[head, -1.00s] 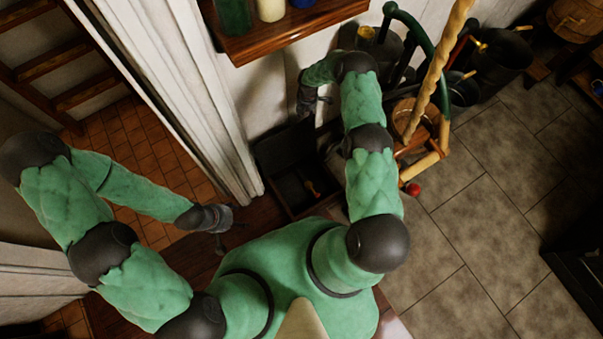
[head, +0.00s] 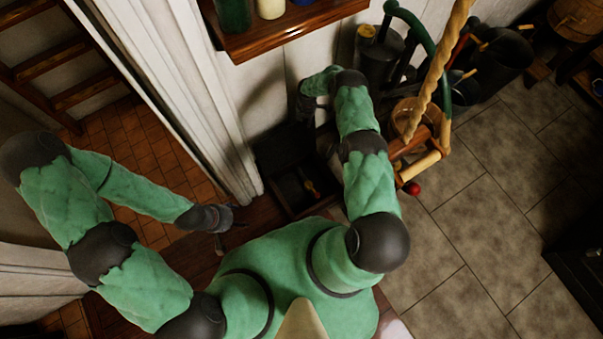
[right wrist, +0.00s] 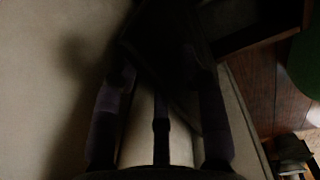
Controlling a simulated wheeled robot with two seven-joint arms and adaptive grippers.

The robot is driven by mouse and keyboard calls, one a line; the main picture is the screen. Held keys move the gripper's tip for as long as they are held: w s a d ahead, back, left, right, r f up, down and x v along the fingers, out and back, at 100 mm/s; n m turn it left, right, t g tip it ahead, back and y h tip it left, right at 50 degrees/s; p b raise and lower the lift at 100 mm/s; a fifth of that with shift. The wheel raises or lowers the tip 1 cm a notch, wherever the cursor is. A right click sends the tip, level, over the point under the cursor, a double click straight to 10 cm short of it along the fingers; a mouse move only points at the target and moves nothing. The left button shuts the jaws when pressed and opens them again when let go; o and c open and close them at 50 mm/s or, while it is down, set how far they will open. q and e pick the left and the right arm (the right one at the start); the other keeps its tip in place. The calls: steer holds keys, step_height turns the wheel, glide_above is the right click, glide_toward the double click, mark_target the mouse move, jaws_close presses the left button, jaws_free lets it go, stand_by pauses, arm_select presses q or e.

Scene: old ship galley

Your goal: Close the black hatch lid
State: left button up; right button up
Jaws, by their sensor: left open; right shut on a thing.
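The black hatch lid (head: 282,147) stands raised at the back of an open dark box (head: 275,195), close to the white wall. My right gripper (head: 306,115) is at the lid's upper right edge and is shut on it. In the right wrist view, the dark lid (right wrist: 160,45) lies between and beyond the fingertips (right wrist: 163,85), but deep shadow hides the exact contact. My left gripper (head: 230,225) is open and empty, to the left of the box and apart from it.
A small orange-handled item (head: 311,187) lies inside the box. A wooden shelf (head: 290,35) with bottles juts out above. A wooden frame (head: 418,165), buckets and a red ball (head: 413,188) stand to the right.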

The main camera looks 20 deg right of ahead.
jaws_close()
steer(key=shift+s, duration=0.1)
steer(key=s+d+t+p, duration=0.1)
steer(key=s+t+p, duration=0.2)
steer(key=p, duration=1.4)
steer(key=s, duration=0.4)
steer(key=shift+y, duration=0.3)
